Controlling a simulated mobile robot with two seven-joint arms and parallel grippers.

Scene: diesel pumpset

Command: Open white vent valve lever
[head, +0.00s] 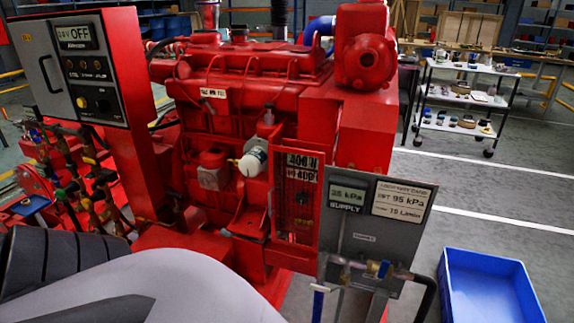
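I cannot clearly make out a white vent valve lever. A white round part (253,161) with a small brass-coloured stub sits on the side of the red diesel engine (240,75); I cannot tell whether a lever belongs to it. Several small valves with brass bodies (98,190) stand at the left, below the control box, too small to read. A valve with a blue handle (383,268) is on the pipe of the grey supply panel (359,240). A large pale part of my own arm fills the lower left and hides what is behind it. Neither gripper shows.
A control box (76,70) reading OFF juts out at upper left. A red mesh guard (296,195) stands beside the supply panel. A blue crate (487,285) is on the floor at lower right. A trolley (462,98) stands farther back, with open floor before it.

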